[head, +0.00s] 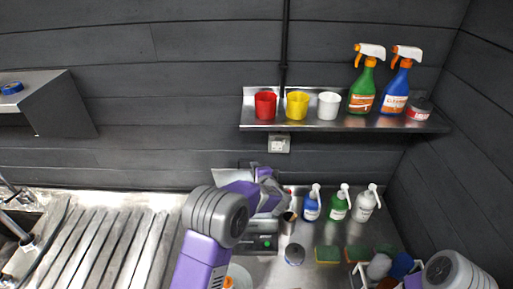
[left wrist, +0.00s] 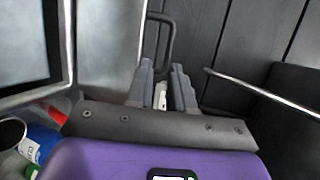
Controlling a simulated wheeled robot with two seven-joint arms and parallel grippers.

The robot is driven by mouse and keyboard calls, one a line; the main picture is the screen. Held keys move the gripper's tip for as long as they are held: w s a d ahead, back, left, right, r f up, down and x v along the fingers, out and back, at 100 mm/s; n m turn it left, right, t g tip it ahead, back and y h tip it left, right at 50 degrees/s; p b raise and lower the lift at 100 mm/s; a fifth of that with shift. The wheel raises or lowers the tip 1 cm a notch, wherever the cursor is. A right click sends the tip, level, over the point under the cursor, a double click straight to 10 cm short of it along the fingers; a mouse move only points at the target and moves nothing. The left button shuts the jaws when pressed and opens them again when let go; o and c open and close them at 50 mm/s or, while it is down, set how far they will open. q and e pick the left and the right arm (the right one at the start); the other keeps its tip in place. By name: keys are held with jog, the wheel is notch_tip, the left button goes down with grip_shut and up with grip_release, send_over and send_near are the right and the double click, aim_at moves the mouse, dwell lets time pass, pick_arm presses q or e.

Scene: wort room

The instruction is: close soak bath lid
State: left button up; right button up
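The soak bath (head: 262,243) is a metal box with a green-lit control on its front, on the counter by the back wall. My left arm hides much of it. Its raised lid (head: 228,174) shows as a pale panel behind the arm; the lid's bare metal face (left wrist: 108,45) also shows in the left wrist view. A dark loop handle (left wrist: 160,18) stands just beyond my left gripper (left wrist: 161,70). The gripper's two grey fingers are apart. I cannot tell whether they touch the handle. My left gripper (head: 268,185) is over the bath in the head view. My right gripper is out of view.
Spray and pump bottles (head: 338,205), sponges (head: 327,254) and a basket of items stand right of the bath. A wall shelf (head: 285,122) with cups and spray bottles hangs above. A ribbed drainboard (head: 100,245) lies left. A thin metal rail (left wrist: 255,90) shows in the wrist view.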

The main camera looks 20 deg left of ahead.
aim_at(249, 160)
pick_arm(q)
jog(key=x, duration=0.2)
jog(key=b+x, duration=0.1)
jog(key=x, duration=0.1)
jog(key=b+x, duration=0.1)
jog(key=x, duration=0.1)
jog(key=shift+s+a+r, duration=0.1)
jog(key=shift+a+r, duration=0.2)
jog(key=shift+r, duration=0.05)
jog(key=shift+a+r+b, duration=0.15)
jog(key=shift+a+b, duration=0.05)
jog(key=shift+b, duration=0.15)
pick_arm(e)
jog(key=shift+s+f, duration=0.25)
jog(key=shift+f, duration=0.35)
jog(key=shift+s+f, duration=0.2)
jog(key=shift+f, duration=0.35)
pick_arm(q)
jog(key=shift+w, duration=0.25)
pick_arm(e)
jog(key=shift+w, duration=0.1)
pick_arm(q)
grip_shut()
